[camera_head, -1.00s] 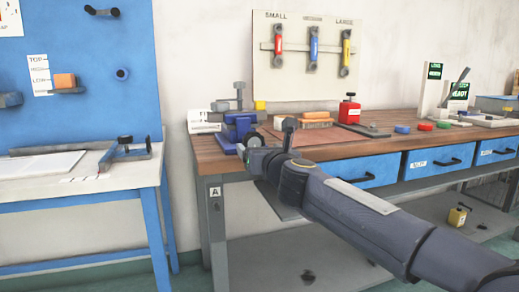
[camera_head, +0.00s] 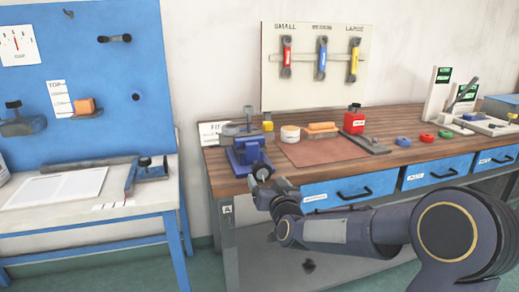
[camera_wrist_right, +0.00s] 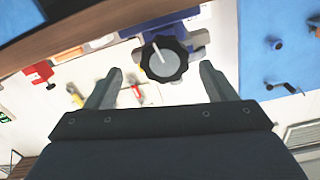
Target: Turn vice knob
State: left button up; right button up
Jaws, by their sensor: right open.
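The blue vice (camera_head: 245,150) stands at the left front corner of the wooden workbench. Its knob, dark and lobed with a grey face and a white line, shows in the right wrist view (camera_wrist_right: 164,58). My right gripper (camera_head: 262,174) is in front of the vice at the bench edge. In the right wrist view, its two open fingers (camera_wrist_right: 161,72) stand on either side of the knob, with a visible gap on each side. In the head view, the gripper hides most of the knob. My left gripper is not in view.
A white table (camera_head: 90,222) stands to the left, with a floor gap between.

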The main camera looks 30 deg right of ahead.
aim_at(259, 169)
jog(key=shift+a+r+n, duration=0.15)
jog(key=shift+r+n, duration=0.05)
jog(key=shift+n, duration=0.5)
jog(key=shift+w+y, duration=0.25)
jog(key=shift+y, duration=0.05)
jog(key=x, duration=0.7)
jog(key=shift+w+p, duration=0.15)
jog(key=shift+p, duration=0.15)
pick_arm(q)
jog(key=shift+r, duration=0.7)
pick_arm(e)
jog(key=c, duration=1)
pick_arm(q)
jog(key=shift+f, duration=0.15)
